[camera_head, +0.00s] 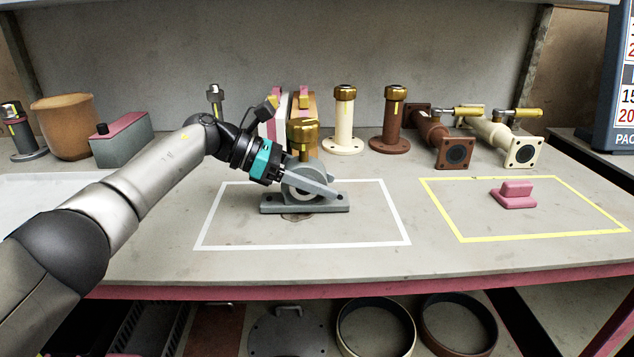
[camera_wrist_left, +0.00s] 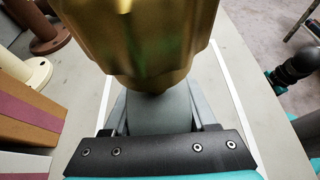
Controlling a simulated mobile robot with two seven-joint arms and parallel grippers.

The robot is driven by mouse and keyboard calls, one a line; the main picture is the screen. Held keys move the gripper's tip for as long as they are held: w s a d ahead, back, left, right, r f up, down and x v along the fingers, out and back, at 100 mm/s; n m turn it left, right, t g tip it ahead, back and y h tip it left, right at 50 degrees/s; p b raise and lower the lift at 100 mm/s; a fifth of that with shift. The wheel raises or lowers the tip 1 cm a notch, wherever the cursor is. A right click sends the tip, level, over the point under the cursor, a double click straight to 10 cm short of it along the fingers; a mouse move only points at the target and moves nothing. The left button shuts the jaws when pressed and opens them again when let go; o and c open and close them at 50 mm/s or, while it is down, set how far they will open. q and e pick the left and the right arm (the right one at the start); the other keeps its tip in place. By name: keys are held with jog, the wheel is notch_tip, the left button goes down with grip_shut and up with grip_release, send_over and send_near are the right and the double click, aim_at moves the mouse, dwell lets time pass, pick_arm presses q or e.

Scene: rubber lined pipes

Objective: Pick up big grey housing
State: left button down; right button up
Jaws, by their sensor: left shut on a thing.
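The big grey housing (camera_head: 305,207) stands upright on its flat base inside the white-outlined area of the bench. It has a round opening and a brass cap (camera_head: 302,137) on top. My left gripper (camera_head: 312,187) reaches in from the left and is shut on the housing's body below the cap. In the left wrist view the brass cap (camera_wrist_left: 140,40) fills the upper middle, and the grey neck (camera_wrist_left: 160,113) of the housing sits between the fingers. The cap hides most of the fingertips there.
A pink block (camera_head: 514,194) lies inside the yellow outline at right. Cream (camera_head: 343,120) and brown (camera_head: 389,120) flanged pipes stand behind, with elbow pipes (camera_head: 510,140) to their right. A grey box (camera_head: 121,140) and a brown pot (camera_head: 64,127) are at back left. The front strip is clear.

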aim_at(321, 160)
pick_arm(q)
notch_tip(321, 160, up, 20)
jog(key=p, duration=0.6)
pick_arm(e)
jog(key=s+d+f+g, duration=0.1)
jog(key=s+f, duration=0.4)
jog(key=f, duration=0.8)
jog(key=shift+s+d+g, duration=0.2)
jog(key=shift+d+g, duration=0.2)
jog(key=shift+d, duration=0.15)
pick_arm(q)
jog(key=shift+p, duration=0.4)
pick_arm(e)
jog(key=shift+r, duration=0.1)
jog(key=shift+r, duration=0.25)
